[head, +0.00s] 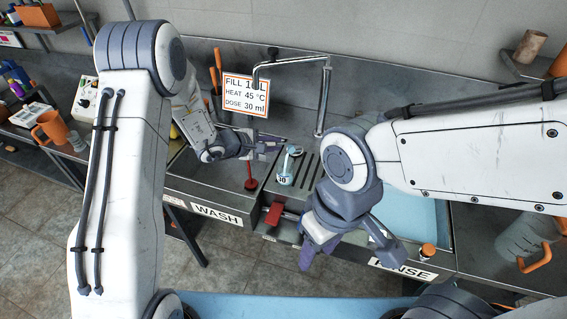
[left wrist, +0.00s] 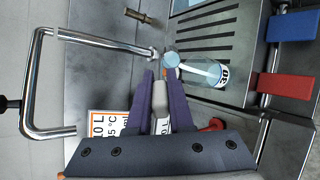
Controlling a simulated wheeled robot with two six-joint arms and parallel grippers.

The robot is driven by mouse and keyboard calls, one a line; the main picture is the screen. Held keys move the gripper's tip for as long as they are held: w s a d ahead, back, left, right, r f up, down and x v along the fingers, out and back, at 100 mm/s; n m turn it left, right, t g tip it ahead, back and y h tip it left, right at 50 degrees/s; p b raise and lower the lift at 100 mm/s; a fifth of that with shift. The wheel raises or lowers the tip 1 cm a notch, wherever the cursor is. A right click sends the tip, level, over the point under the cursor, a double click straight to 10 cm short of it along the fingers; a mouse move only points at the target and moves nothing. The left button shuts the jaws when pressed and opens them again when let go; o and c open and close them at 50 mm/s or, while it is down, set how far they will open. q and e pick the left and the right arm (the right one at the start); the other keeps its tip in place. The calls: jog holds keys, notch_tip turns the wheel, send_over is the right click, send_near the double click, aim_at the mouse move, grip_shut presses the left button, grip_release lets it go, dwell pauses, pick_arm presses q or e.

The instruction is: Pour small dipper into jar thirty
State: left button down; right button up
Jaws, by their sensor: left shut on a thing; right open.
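Jar thirty (head: 284,181) is a small clear jar with a "30" label, standing on the slotted drainer between the basins. It also shows in the left wrist view (left wrist: 205,72). My left gripper (head: 272,146) is shut on the pale handle of the small dipper (left wrist: 160,98), between its purple fingers (left wrist: 162,88). The dipper's light blue cup (left wrist: 172,60) is at the jar's mouth; in the head view it shows just above the jar (head: 293,151). I cannot tell how far it is tilted. My right gripper (head: 345,252) is open and empty at the front of the tank.
A chrome pipe (head: 323,100) bends over behind the drainer. A sign (head: 246,95) stands at the back. A red handle (head: 272,215) sits on the front, with a blue one beside it (left wrist: 294,27). A red-based stick (head: 250,182) is left of the jar.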

pick_arm(q)
jog(key=shift+s+a+f+t+h+b, duration=0.55)
jog(key=shift+f+t+h+b, duration=0.3)
jog(key=shift+b, duration=0.75)
dwell(0.4)
